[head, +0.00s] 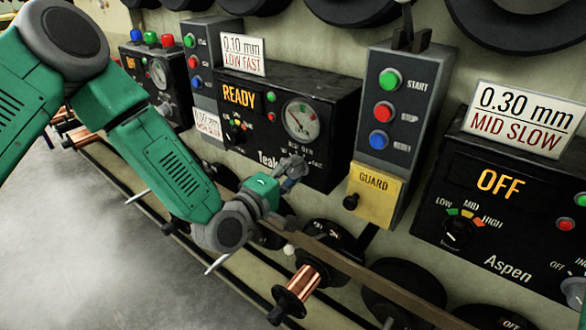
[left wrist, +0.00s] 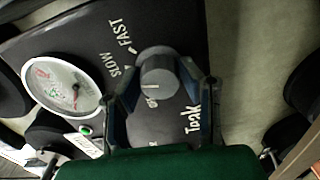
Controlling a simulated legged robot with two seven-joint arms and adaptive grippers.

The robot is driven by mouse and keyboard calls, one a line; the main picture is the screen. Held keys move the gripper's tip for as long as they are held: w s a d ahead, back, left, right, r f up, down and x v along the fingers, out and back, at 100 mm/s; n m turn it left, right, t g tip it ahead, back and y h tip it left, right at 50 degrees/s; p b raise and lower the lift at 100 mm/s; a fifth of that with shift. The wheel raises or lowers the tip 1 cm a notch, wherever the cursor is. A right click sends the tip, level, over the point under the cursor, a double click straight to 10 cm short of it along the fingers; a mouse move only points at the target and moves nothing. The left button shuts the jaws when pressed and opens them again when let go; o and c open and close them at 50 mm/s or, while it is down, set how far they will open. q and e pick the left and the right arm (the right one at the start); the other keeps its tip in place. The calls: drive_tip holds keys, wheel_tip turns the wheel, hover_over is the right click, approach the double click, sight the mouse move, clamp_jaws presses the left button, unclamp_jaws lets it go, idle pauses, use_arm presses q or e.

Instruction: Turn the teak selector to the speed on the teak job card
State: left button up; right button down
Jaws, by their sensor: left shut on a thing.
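The teak panel (head: 232,160) is a black box with an orange READY display and a round gauge. Its card (head: 243,54) on top reads 0.10 mm, LOW FAST. My left gripper (head: 292,170) is at the panel's lower right and hides most of the selector there. In the left wrist view, the grey round selector (left wrist: 159,75) sits between my left gripper's two fingers (left wrist: 165,92), which are shut on its sides. SLOW and FAST are printed beside it. I cannot tell surely which label its pale mark points to. My right gripper is not in view.
A control box (head: 396,150) with START, STOP and RESET buttons and a yellow GUARD plate (head: 375,192) stands right of the teak panel. The Aspen panel (head: 505,215) shows OFF, with a MID SLOW card (head: 522,118). Copper spools (head: 306,280) lie below. Grey floor is clear at lower left.

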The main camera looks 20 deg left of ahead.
use_arm(q)
drive_tip(key=m, duration=0.2)
drive_tip(key=m+p, duration=0.1)
drive_tip(key=m, duration=0.4)
drive_tip(key=shift+s+f, duration=0.1)
drive_tip(key=shift+f, duration=0.15)
drive_tip(key=m+p, duration=0.1)
drive_tip(key=m, duration=0.2)
drive_tip(key=shift+r+m, duration=0.1)
drive_tip(key=shift+m, duration=0.9)
drive_tip(key=shift+w+r, duration=0.1)
drive_tip(key=shift+w, duration=0.1)
drive_tip(key=o, duration=1.1)
